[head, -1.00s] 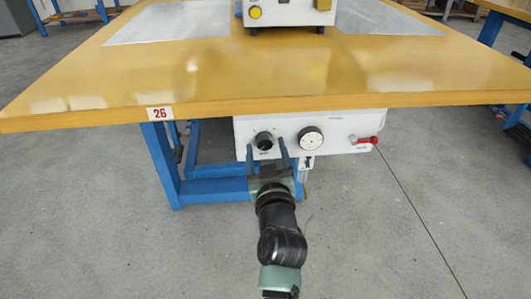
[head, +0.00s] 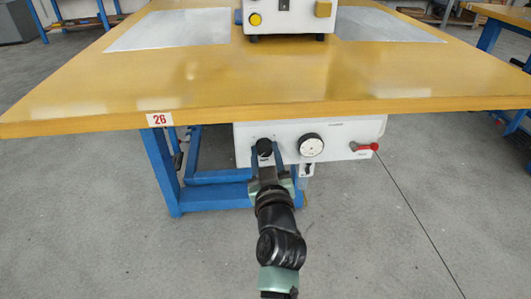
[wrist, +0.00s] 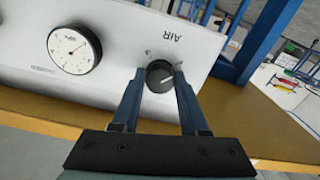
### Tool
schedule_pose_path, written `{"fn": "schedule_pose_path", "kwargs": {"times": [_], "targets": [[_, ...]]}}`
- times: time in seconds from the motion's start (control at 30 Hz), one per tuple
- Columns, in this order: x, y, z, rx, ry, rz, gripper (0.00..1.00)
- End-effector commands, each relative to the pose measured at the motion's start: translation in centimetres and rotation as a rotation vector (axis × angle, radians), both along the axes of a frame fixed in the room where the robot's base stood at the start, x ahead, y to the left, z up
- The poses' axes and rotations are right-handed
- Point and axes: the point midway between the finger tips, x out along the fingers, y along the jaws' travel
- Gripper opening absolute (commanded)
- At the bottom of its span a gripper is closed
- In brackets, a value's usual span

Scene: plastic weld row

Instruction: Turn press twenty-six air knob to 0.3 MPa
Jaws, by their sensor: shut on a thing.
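The black air knob (head: 264,147) sits on the white panel (head: 345,142) under the table marked 26 (head: 159,119). In the wrist view the knob (wrist: 160,76) has a pale pointer line, and the word AIR appears upside down beside it. My gripper (head: 264,153) is shut on the knob, with one finger on each side; the wrist view shows the fingers (wrist: 159,82) against its sides. The round pressure gauge (head: 311,145) is right of the knob. It also shows in the wrist view (wrist: 74,49), where its dark needle is visible but the numbers are too small to read.
A red-handled valve (head: 365,147) is at the panel's right end. The yellow tabletop (head: 180,83) overhangs the panel. A blue table leg (head: 160,165) stands to the left. The grey floor to the right is clear.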

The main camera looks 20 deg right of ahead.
Motion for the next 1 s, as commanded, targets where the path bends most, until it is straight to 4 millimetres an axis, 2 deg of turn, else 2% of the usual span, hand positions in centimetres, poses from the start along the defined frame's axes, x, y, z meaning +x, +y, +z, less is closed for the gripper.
{"fn": "schedule_pose_path", "kwargs": {"times": [0.23,0.43,1.0], "targets": [[-0.02,-0.03,0.06,0.027,-0.007,0.000,0.00],[0.00,-0.05,0.16,0.119,-0.033,0.000,0.00],[-0.01,-0.07,0.23,0.617,-0.177,-0.001,0.00]]}}
